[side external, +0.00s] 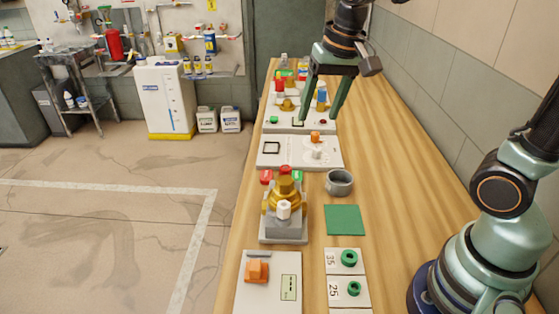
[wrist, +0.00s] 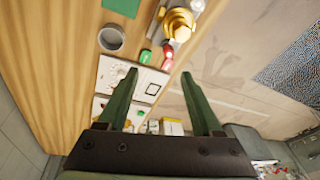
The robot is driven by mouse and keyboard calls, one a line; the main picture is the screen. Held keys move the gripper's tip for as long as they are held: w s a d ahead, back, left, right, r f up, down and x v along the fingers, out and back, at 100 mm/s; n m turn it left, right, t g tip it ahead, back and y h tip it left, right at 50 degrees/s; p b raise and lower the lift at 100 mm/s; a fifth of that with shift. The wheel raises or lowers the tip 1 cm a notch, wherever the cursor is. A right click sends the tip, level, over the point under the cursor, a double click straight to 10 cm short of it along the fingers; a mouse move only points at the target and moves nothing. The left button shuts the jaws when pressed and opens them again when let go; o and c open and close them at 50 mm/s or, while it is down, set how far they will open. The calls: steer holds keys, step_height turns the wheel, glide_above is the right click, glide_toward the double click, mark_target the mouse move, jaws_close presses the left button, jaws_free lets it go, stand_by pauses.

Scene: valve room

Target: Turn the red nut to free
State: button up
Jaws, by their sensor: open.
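The red nut (side external: 285,171) sits at the top of a brass valve (side external: 284,190) on a grey base, in the middle of the bench. A red tag (side external: 266,177) lies to its left and a green tag (side external: 297,176) to its right; their lettering is too small to read. In the wrist view the brass valve (wrist: 178,24) is at the top edge, with the red tag (wrist: 168,52) and green tag (wrist: 146,57) below it; the nut is not clear there. My gripper (side external: 318,117) is open and empty, above the bench beyond the valve, apart from it.
A grey cup (side external: 339,182) and a green mat (side external: 344,219) are right of the valve. A white panel with an orange knob (side external: 256,271) and cards with green rings (side external: 348,289) lie nearer. Another white panel (side external: 270,161) lies beyond. The wall borders the bench's right.

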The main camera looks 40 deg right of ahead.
mark_target(285, 168)
steer(key=w+a+f+m+g, duration=0.2)
steer(key=w+f+m+g, duration=0.1)
steer(key=w+f+m, duration=0.4)
steer(key=shift+n, duration=0.7)
steer(key=f, duration=0.7)
steer(key=w+f, duration=0.1)
steer(key=f, duration=0.2)
steer(key=shift+d+f, duration=0.3)
jaws_close()
